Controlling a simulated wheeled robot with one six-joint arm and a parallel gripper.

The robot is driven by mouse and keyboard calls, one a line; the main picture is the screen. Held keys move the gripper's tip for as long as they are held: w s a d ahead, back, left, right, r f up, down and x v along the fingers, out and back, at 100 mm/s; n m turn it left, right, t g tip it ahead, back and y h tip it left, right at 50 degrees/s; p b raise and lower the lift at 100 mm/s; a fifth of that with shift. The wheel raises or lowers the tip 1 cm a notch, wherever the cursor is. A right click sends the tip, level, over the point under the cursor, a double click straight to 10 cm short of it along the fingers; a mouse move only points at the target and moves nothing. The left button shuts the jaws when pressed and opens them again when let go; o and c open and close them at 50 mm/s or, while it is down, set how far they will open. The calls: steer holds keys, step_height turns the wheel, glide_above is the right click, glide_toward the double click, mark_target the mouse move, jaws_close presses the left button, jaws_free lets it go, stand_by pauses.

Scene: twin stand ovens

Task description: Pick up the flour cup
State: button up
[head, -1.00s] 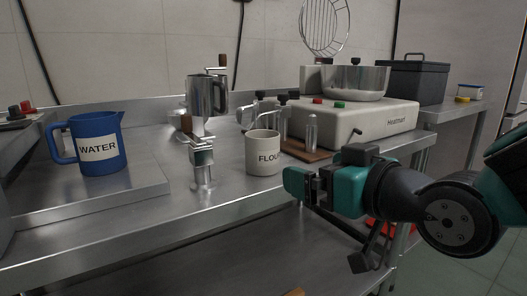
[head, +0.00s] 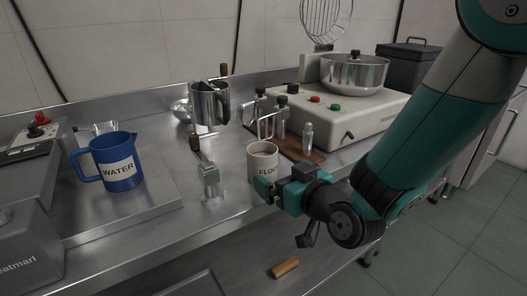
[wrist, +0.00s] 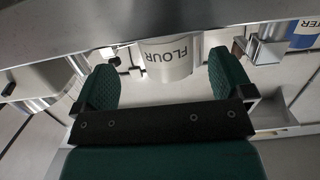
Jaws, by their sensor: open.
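The flour cup (head: 262,158) is a pale cup with a FLOUR label, standing upright on the steel counter. In the head view my gripper (head: 270,188) is just in front of it and hides its lower right part and the label's end. In the wrist view the cup (wrist: 168,57) appears upside down, ahead and between the two green fingers of my gripper (wrist: 163,72). The fingers are apart and nothing is held. I cannot tell whether a finger touches the cup.
A metal dispenser-like stand (head: 209,178) is close left of the cup. A wooden rack (head: 300,147) with metal tools stands behind right. The blue water jug (head: 118,162) is farther left, and a hot plate (head: 345,115) with a pot (head: 354,73) is at back right. The counter's front edge is near.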

mark_target(271, 171)
steer(key=shift+w+a, duration=0.3)
steer(key=shift+w, duration=0.15)
steer(key=shift+w+a+p, duration=0.2)
steer(key=shift+a+p, duration=0.05)
steer(key=shift+p, duration=0.45)
steer(key=p+x, duration=0.2)
steer(key=x, duration=0.1)
steer(key=shift+a, duration=0.25)
steer(key=shift+w+a+f, duration=0.2)
steer(key=shift+w+a, duration=0.05)
steer(key=shift+w, duration=0.25)
steer(key=c, duration=1.1)
steer(key=shift+r, duration=0.1)
step_height(271, 171, up, 20)
steer(key=shift+f+p, duration=0.1)
steer(key=shift+p, duration=1.1)
